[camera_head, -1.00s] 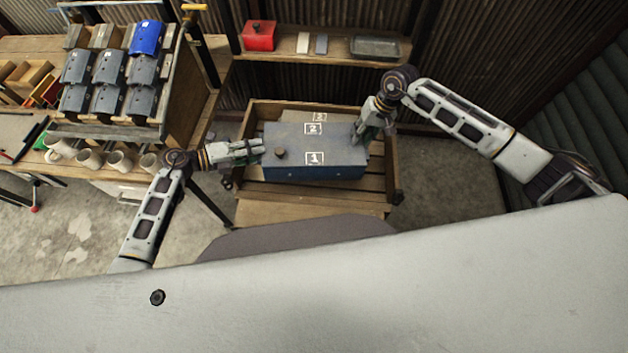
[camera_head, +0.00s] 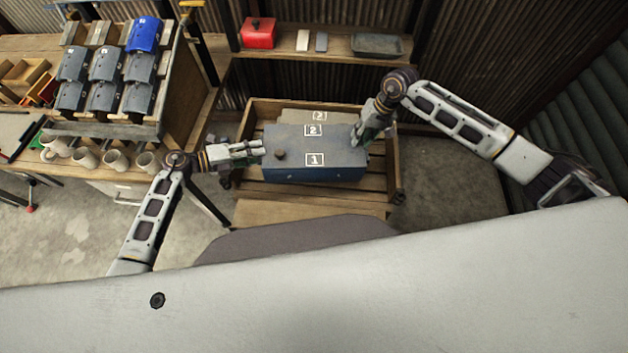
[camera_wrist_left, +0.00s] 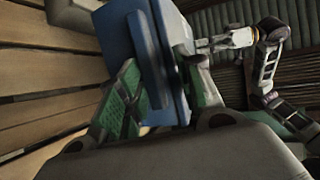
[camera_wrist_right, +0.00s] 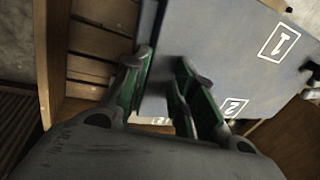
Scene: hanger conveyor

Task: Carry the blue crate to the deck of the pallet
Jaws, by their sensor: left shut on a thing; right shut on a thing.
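The blue crate (camera_head: 335,148) has a grey-blue lid with white numbered labels and appears level over the slatted wooden pallet (camera_head: 290,191). The head view does not clearly show whether its bottom touches the slats. My left gripper (camera_head: 261,147) is shut on the crate's left end. In the left wrist view, its green-padded fingers (camera_wrist_left: 140,100) are at a blue ledge of the crate (camera_wrist_left: 118,32). My right gripper (camera_head: 359,134) is shut on the crate's right end. In the right wrist view, its fingers (camera_wrist_right: 160,85) straddle the crate's edge (camera_wrist_right: 215,50).
A lighter numbered box (camera_head: 310,116) is just behind the crate. A workbench with a rack of grey bins (camera_head: 105,65) and several mugs (camera_head: 117,160) stands at left. A shelf (camera_head: 345,47) holding a red box (camera_head: 258,34) is behind. Bare floor (camera_head: 440,170) lies at right.

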